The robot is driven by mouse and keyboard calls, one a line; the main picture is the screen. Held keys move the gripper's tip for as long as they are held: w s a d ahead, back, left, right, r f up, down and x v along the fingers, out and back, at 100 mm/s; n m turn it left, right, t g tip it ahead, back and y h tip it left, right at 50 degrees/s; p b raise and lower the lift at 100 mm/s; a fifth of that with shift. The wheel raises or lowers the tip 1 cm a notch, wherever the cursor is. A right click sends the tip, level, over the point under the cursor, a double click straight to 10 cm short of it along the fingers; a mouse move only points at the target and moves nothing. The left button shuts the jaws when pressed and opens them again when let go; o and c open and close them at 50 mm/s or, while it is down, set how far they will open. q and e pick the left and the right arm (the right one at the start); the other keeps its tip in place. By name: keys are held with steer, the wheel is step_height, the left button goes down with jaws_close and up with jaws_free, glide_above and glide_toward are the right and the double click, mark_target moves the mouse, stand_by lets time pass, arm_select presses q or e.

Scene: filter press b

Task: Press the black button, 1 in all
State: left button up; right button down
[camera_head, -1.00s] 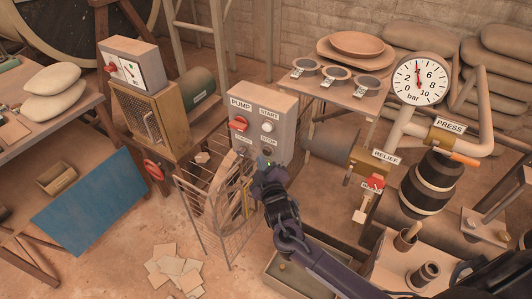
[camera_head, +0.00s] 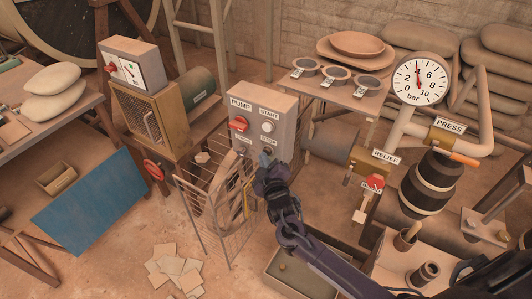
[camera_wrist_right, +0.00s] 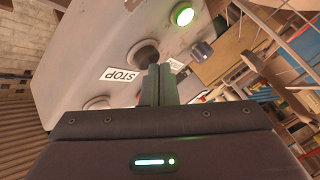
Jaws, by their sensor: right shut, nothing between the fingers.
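The grey control box (camera_head: 281,113) has a white button (camera_head: 267,127) under its START label and a dark button (camera_head: 267,151) under its STOP label. My right gripper (camera_head: 265,160) is shut and empty, its tips at the STOP button and partly covering it. In the right wrist view the black button (camera_wrist_right: 147,54) shows just beyond the shut fingertips (camera_wrist_right: 159,72), beside the upside-down STOP label (camera_wrist_right: 120,75). I cannot tell whether the tips touch it. A green lamp (camera_wrist_right: 184,15) glows on the box. My left gripper is not in view.
A red knob (camera_head: 238,123) sits on the box under the PUMP label. A wire cage (camera_head: 216,215) stands just left of my right gripper. The RELIEF valve's red handle (camera_head: 375,181) and a pressure gauge (camera_head: 419,81) are to the right.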

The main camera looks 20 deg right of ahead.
steer(key=shift+w+d, duration=0.2)
steer(key=shift+d, duration=0.1)
stand_by(0.5)
steer(key=shift+s+a+p, duration=0.35)
steer(key=shift+s+a, duration=0.25)
steer(key=shift+a, duration=0.15)
steer(key=s+a+p, duration=0.1)
steer(key=a, duration=0.1)
steer(key=s+a, duration=0.2)
steer(key=shift+p, duration=0.35)
stand_by(0.6)
